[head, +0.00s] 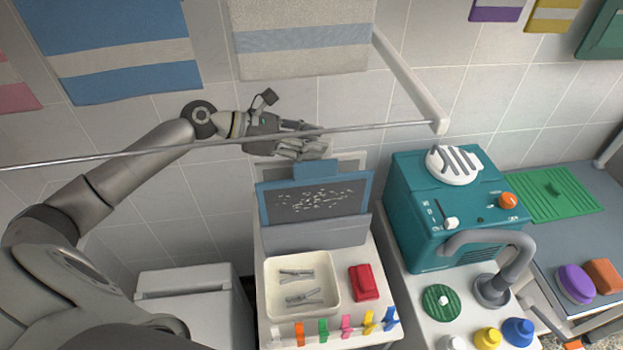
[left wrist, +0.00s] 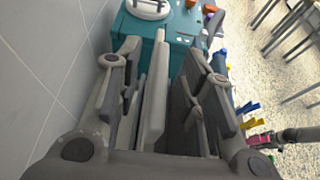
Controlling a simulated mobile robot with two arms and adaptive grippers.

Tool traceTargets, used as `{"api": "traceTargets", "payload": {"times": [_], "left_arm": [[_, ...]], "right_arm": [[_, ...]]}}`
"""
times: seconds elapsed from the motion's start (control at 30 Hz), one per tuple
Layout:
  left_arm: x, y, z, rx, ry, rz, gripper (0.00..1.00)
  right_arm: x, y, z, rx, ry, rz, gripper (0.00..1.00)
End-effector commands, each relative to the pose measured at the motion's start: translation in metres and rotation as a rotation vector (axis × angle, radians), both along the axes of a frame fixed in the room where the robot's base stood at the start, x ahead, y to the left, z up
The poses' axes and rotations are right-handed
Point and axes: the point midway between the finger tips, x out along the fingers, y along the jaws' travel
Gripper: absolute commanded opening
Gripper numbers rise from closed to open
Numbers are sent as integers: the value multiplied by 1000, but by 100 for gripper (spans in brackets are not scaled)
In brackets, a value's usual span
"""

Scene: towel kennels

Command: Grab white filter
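The white filter (head: 347,160) stands upright behind a blue-framed filter (head: 268,208) in the grey holder (head: 315,233); mostly its upper edge shows in the head view. My left gripper (head: 318,148) is at the top of these filters, coming from the left. In the left wrist view its fingers (left wrist: 160,95) are apart, with a pale upright panel (left wrist: 155,85) between them that looks like the white filter. A gap shows beside the panel, and I cannot tell whether either finger touches it.
A thin metal rail (head: 215,141) crosses in front of the left gripper. A teal machine (head: 430,232) stands to the right. In front are a cream tray (head: 328,311) with metal clips, a red block (head: 363,283) and several coloured clips. Towels hang above.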

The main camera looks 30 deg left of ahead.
Motion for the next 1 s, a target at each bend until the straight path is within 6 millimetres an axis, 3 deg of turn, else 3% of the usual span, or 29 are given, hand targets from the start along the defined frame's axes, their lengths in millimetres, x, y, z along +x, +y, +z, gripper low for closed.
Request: {"api": "traceTargets", "payload": {"times": [0.13,0.4,1.0], "left_arm": [[0,0,0,0,0,0,36],[0,0,0,0,0,0,1],[0,0,3,-1,-1,0,0]], "right_arm": [[0,0,0,0,0,0,40],[0,0,0,0,0,0,40],[0,0,3,-1,0,0,40]]}}
